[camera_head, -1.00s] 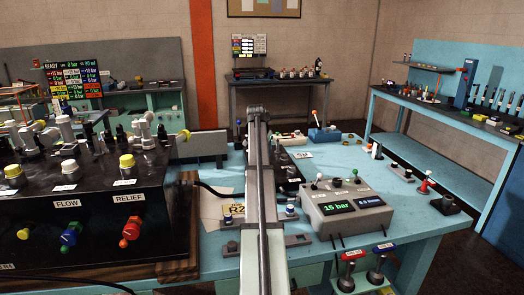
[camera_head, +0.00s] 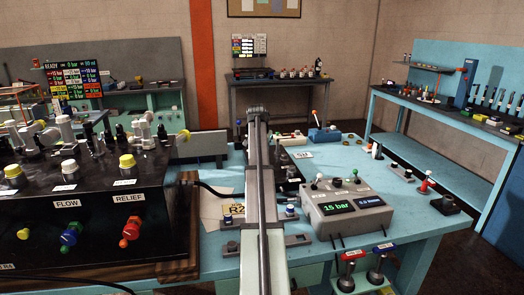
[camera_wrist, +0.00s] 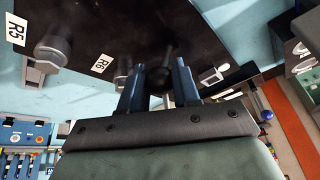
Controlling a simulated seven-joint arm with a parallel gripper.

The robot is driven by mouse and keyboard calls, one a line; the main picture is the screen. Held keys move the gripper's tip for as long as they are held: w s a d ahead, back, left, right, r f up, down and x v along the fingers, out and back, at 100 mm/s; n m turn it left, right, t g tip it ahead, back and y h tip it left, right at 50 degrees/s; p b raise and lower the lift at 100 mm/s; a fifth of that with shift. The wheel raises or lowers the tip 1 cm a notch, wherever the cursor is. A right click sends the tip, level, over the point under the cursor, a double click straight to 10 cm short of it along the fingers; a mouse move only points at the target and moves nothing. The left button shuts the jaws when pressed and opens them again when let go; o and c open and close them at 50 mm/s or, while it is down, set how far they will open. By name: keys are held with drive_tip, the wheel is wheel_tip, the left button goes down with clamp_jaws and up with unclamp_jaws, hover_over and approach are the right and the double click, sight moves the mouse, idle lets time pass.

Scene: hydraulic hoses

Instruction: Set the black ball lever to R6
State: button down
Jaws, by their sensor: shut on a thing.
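The black ball lever (camera_wrist: 159,79) shows in the wrist view, with its dark ball between the two blue fingers of my gripper (camera_wrist: 157,88). My gripper is shut on the ball. The lever's dark shaft runs up from the ball toward the black panel. A white R6 label (camera_wrist: 102,63) is on the panel just left of the fingers. A white R5 label (camera_wrist: 15,30) is farther left. In the head view my arm fills the middle and my gripper and the lever cannot be made out. The lever's exact position against the R6 mark cannot be told.
A grey cylindrical fitting (camera_wrist: 52,50) stands beside the R5 label. In the head view, a black valve block (camera_head: 85,215) with coloured knobs stands left of my arm. A grey display box (camera_head: 346,208) reading 15 bar is to the right on the blue table (camera_head: 395,215).

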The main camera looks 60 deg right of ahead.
drive_tip(key=shift+w+d+r+g+y, duration=0.35)
drive_tip(key=shift+w+d+g+y, duration=0.5)
drive_tip(key=shift+g+y, duration=0.05)
drive_tip(key=shift+w+d+n+g+y, duration=0.3)
drive_tip(key=shift+w+d+g+y, duration=0.4)
drive_tip(key=shift+g+y, duration=0.4)
drive_tip(key=c, duration=0.8)
unclamp_jaws()
drive_tip(key=shift+c, duration=0.2)
